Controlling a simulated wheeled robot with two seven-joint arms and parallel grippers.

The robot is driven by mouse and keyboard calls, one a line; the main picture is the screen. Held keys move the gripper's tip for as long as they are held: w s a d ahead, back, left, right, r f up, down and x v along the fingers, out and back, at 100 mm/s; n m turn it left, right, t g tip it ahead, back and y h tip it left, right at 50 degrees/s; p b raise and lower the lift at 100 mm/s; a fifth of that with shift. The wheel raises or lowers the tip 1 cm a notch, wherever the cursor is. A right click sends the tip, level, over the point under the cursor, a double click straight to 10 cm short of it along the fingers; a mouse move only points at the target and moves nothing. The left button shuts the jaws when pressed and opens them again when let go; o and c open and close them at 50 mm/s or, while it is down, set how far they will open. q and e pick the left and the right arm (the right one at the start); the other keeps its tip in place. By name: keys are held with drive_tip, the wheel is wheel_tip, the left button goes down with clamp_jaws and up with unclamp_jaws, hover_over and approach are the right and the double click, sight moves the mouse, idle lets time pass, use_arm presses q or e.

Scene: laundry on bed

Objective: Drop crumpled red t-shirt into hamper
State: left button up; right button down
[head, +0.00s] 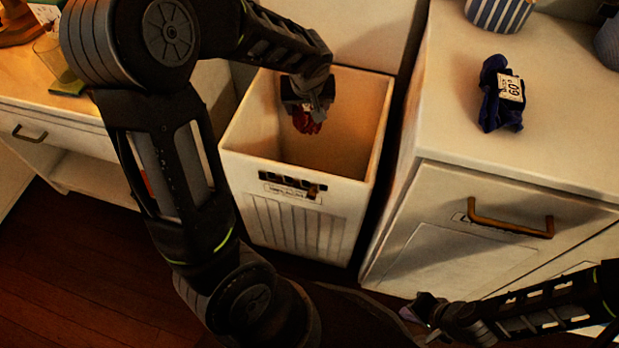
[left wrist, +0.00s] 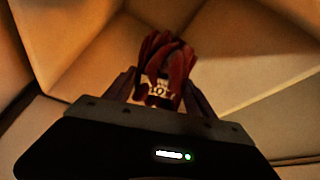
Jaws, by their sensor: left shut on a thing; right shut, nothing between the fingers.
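The crumpled red t-shirt (head: 307,124) hangs from my left gripper (head: 308,100), inside the outline of the open hamper's mouth in the head view. The left wrist view shows the red t-shirt (left wrist: 168,68) between the two dark fingers of my left gripper (left wrist: 160,88), with a pale printed label on it. The hamper (head: 300,225) is a white box with slats and a handle slot at the front, and its visible inside is empty. My right gripper (head: 420,308) is at the bottom right, low in front of the cabinet, shut and empty.
A white cabinet (head: 500,200) with a brass handle stands right of the hamper. A dark blue crumpled cloth (head: 500,100) with a tag and a striped pot (head: 498,12) are on its top. A drawer desk (head: 70,125) with a glass (head: 55,58) stands left. Dark wooden floor is in front.

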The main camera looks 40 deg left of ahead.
use_arm(q)
drive_tip(key=o, duration=1.5)
drive_tip(key=shift+r, duration=0.1)
drive_tip(key=p+v, duration=0.1)
drive_tip(key=v, duration=0.5)
drive_tip(key=shift+s+d+r+p, duration=0.1)
drive_tip(key=shift+r+p, duration=0.15)
drive_tip(key=shift+p, duration=0.15)
drive_tip(key=shift+s+d+r, duration=0.2)
drive_tip(key=shift+r, duration=0.3)
